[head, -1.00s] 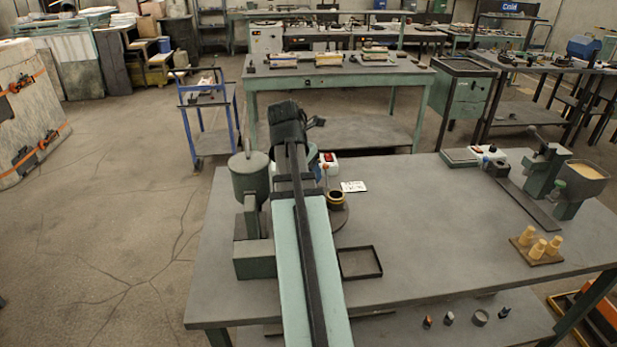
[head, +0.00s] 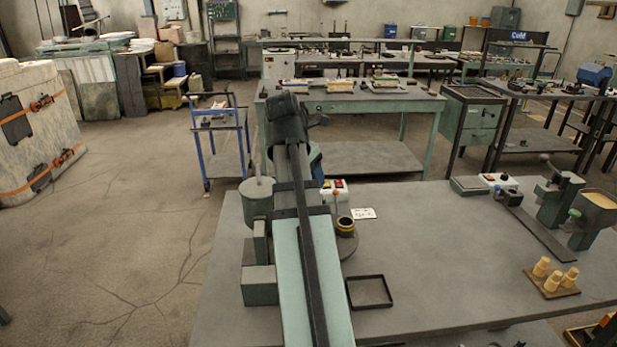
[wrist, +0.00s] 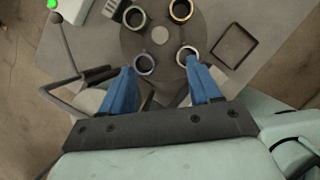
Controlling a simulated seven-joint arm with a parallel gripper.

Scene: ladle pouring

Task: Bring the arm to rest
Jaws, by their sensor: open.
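My arm reaches away over the near left of the workbench (head: 450,255). In the head view the wrist hides most of my gripper. In the wrist view my gripper (wrist: 160,66) has two blue fingers spread apart, with nothing held between them. Below it is a dark round turntable (wrist: 160,50) with several ring-rimmed cups, including a blue-rimmed cup (wrist: 144,64) near the left fingertip and a pale-rimmed cup (wrist: 187,55) near the right one. Whether the fingers touch them I cannot tell. One yellow-rimmed cup (head: 345,226) shows beside my arm in the head view.
A green pot (head: 257,196) stands left of my arm. A dark square tray (head: 369,306), a label card (head: 363,213) and a white control box (head: 333,185) are to its right. Yellow pegs on a board (head: 552,283) stand farther right. The bench middle is clear.

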